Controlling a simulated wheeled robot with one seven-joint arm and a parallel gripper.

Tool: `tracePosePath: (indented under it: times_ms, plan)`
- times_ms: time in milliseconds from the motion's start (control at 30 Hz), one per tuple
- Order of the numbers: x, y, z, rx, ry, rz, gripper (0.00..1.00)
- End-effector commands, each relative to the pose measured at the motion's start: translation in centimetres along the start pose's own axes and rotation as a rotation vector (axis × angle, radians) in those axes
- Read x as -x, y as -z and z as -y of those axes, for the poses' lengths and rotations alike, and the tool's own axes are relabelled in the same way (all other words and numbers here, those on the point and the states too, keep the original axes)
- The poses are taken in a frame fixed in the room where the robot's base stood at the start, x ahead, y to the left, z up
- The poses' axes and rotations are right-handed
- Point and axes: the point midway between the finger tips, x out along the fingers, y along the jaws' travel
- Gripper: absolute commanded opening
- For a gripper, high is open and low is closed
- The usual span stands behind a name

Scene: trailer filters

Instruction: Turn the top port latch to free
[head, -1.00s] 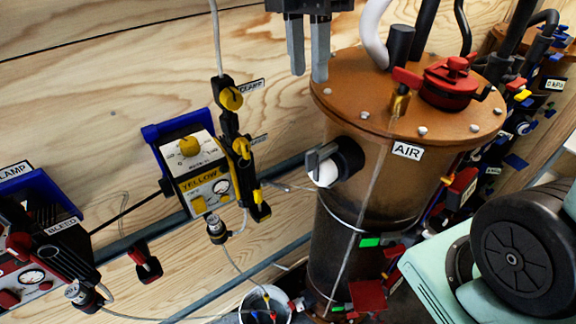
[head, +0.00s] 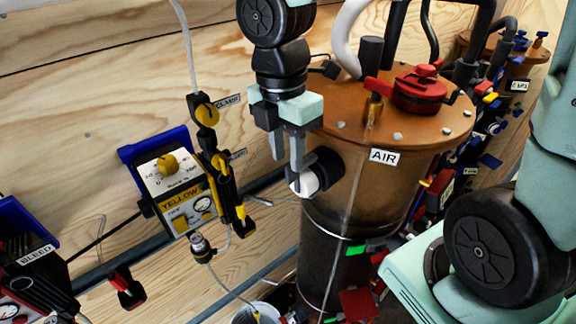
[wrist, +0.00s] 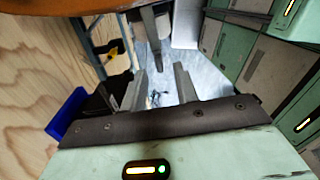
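The brown-lidded cylinder (head: 330,225) stands right of centre in the head view. A side port (head: 325,170) near its top has a black round body, a white knob (head: 305,184) and a grey latch bar, partly hidden by my gripper in the head view. A grey bar, apparently this latch (wrist: 151,38), shows upright in the wrist view beyond the fingertips. My gripper (head: 288,164) points down at the port's left side; its fingers are apart with nothing clearly held. It also shows open in the wrist view (wrist: 161,72). I cannot tell whether a finger touches the latch.
A red cap (head: 420,92) and hoses sit on the lid. An AIR label (head: 383,157) is at the rim. A yellow-labelled box (head: 177,185) and a black-and-yellow clamp (head: 222,170) are on the wooden wall to the left. Open space lies between the clamp and my gripper.

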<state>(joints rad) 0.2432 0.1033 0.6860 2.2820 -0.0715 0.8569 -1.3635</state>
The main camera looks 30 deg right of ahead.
Motion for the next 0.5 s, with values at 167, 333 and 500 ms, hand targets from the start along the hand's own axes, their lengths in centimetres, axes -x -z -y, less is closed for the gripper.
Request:
tracePosePath:
  times_ms: [167,333,500]
  plan:
    - [-2.6,0.0,0.1,0.001,0.004,-0.001,0.3]
    - [-3.5,0.0,0.0,0.0,0.001,-0.001,0.3]
    - [-3.6,0.0,0.0,-0.001,-0.001,-0.001,0.3]
